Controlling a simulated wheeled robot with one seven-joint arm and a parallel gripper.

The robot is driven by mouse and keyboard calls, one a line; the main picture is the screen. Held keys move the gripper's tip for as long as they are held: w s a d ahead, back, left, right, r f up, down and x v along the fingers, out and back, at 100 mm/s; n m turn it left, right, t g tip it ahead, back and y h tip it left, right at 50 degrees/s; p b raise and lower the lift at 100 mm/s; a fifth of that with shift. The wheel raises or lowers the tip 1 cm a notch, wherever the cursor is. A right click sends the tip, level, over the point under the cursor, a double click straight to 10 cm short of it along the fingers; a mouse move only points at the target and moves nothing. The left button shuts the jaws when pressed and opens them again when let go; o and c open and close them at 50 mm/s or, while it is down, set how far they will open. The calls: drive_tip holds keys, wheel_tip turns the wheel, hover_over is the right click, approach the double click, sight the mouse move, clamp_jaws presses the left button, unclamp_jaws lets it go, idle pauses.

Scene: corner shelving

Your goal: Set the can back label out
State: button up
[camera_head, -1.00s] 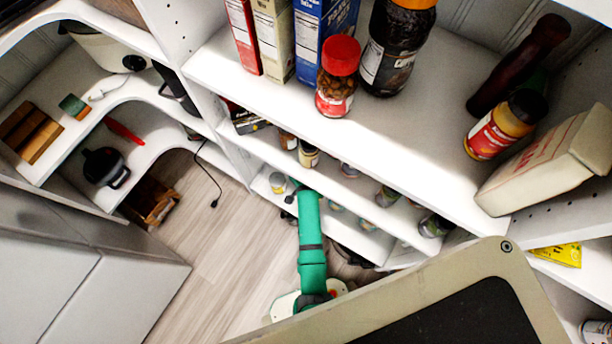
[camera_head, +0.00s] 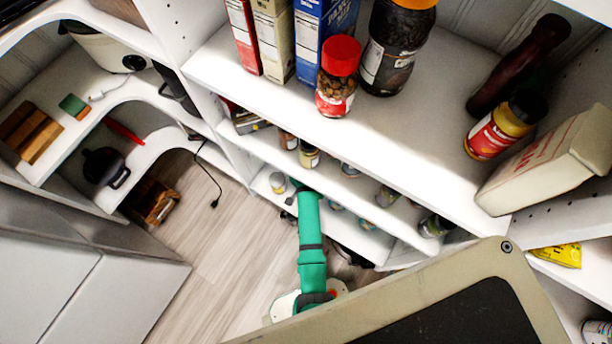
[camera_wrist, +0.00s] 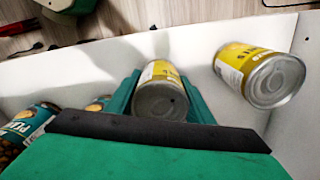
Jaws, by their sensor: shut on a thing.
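In the wrist view my gripper (camera_wrist: 160,98) has its green fingers on both sides of a yellow-labelled can (camera_wrist: 160,90) and is shut on it. The can's bare metal end faces the camera, and part of its yellow label shows beyond that end. The can is at a white shelf surface; I cannot tell whether it touches it. A second yellow can (camera_wrist: 260,73) stands apart to the right. In the head view my green arm reaches into the lower shelves, and the gripper and held can are not clearly visible there.
Dark-labelled cans (camera_wrist: 27,128) stand left of my gripper in the wrist view. The shelf above (camera_head: 390,130) holds boxes and jars. Wooden floor lies open at the left.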

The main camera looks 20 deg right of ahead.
drive_tip(key=o, duration=1.5)
wheel_tip(320, 180, up, 8)
drive_tip(key=shift+f, duration=0.25)
drive_tip(key=shift+s+a+f, duration=0.15)
drive_tip(key=shift+a+f, duration=0.15)
drive_tip(key=shift+s+a+f+n+t, duration=0.6)
drive_tip(key=shift+s+a+f+n, duration=0.1)
drive_tip(key=shift+s+f, duration=0.15)
drive_tip(key=s, duration=0.1)
drive_tip(key=s+n+t, duration=0.2)
drive_tip(key=shift+a+f+h, duration=0.1)
drive_tip(key=shift+a+h, duration=0.15)
drive_tip(key=shift+h, duration=0.15)
drive_tip(key=s+a+r+n+t, duration=0.3)
drive_tip(key=s+r+t, duration=0.1)
drive_tip(key=r, duration=0.6)
drive_tip(key=s+a+r+n+t, duration=0.3)
drive_tip(key=s+r, duration=0.3)
drive_tip(key=r, duration=0.5)
drive_tip(key=s+a+r+n+t, duration=0.4)
drive_tip(key=s+r+t, duration=0.1)
drive_tip(key=r, duration=0.6)
drive_tip(key=shift+s+y, duration=0.4)
